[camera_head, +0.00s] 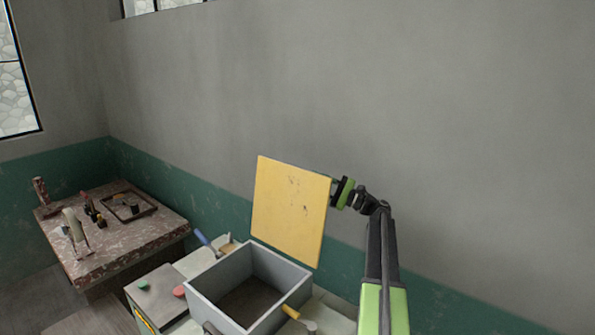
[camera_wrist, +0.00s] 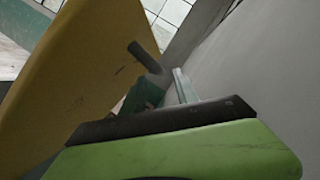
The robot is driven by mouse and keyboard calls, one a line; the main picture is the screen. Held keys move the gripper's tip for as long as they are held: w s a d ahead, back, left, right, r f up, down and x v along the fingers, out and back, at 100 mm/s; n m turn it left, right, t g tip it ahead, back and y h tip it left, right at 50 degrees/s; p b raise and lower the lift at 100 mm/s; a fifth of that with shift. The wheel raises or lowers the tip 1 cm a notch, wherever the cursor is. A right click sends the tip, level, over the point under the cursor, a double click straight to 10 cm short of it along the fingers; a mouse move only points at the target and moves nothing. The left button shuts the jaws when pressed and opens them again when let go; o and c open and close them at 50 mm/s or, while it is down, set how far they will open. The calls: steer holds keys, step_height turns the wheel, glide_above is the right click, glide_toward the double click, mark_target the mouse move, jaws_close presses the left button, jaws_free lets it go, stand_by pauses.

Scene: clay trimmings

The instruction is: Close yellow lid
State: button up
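The yellow lid (camera_head: 290,211) stands upright, raised above the back of the open grey box (camera_head: 215,290). My gripper (camera_head: 340,192) is at the lid's upper right edge, partly behind it. In the wrist view the lid (camera_wrist: 75,75) fills the left side, with a dark finger end (camera_wrist: 145,57) in front of or against its face. The contact between the fingers and the lid is partly hidden, so I cannot tell whether the gripper is open or shut. The inside of the box looks dark and empty.
A yellow-handled tool (camera_head: 291,312) lies by the box's right front corner. A blue-handled tool (camera_head: 205,240) and a red round thing (camera_head: 179,291) are to its left. A stone-topped table (camera_head: 110,235) with tools stands further left. The wall (camera_head: 450,150) is close behind.

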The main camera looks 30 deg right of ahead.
mark_target(299, 174)
steer(key=p+x, duration=0.1)
steer(key=x, duration=0.5)
steer(key=shift+w+a, duration=0.15)
steer(key=shift+w, duration=0.15)
jaws_close()
stand_by(1.0)
